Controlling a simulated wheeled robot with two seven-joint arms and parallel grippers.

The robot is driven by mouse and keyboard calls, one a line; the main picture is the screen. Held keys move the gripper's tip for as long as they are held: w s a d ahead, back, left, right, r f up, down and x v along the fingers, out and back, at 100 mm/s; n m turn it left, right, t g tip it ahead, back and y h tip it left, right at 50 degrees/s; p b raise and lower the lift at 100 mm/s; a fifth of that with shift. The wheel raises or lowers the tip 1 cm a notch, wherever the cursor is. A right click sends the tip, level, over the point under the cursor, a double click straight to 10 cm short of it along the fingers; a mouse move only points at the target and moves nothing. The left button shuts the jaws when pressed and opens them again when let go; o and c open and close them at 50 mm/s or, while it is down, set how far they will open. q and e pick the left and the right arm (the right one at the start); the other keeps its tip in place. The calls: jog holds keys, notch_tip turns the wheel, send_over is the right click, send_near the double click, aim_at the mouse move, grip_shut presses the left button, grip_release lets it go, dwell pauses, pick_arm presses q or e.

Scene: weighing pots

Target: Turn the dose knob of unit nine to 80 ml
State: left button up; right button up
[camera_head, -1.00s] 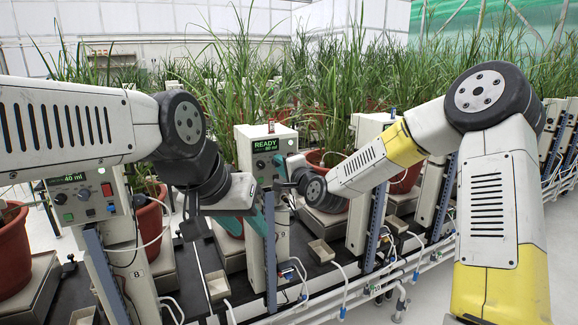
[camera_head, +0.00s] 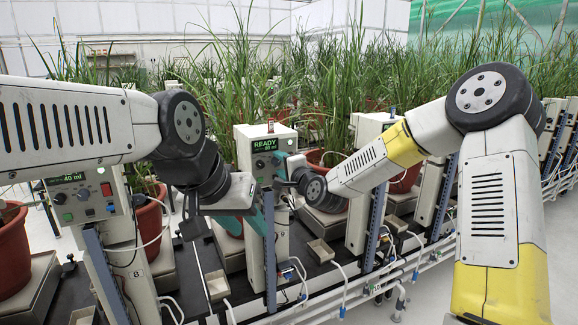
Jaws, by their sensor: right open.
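Unit nine (camera_head: 244,146) is the pale box in the middle, with a "9" low on its post. Its green display (camera_head: 265,144) reads READY and what looks like 80 ml. My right gripper (camera_head: 279,167) is open at the right side of unit nine's panel, below the display. It covers part of the controls, so I cannot clearly make out the dose knob or whether a finger touches it. My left gripper (camera_head: 258,212) is lower, with teal fingers in front of unit nine's post. The gap between its fingers is not clear.
Unit eight (camera_head: 118,187) stands at the left, its display reading 40 ml. Red pots (camera_head: 150,222) with tall grass stand among the units. A small tray (camera_head: 320,251), hoses and white pipes (camera_head: 350,293) lie low in front. Pale floor (camera_head: 425,305) is open at lower right.

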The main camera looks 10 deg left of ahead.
jog(key=v, duration=0.7)
jog(key=shift+s+d, duration=0.25)
jog(key=shift+s, duration=0.05)
jog(key=s+d+r+n+g+h, duration=0.1)
jog(key=s+d+n+g+h, duration=0.55)
jog(key=s+d, duration=0.75)
jog(key=s+d+n+g, duration=0.1)
jog(key=s+d+n, duration=0.1)
jog(key=s+d, duration=0.2)
jog(key=s+d+r+n+h, duration=0.1)
jog(key=s+d, duration=0.4)
jog(key=s, duration=0.6)
jog(key=shift+d+n+g, duration=0.35)
jog(key=shift+n, duration=0.2)
jog(key=shift+s+r, duration=0.1)
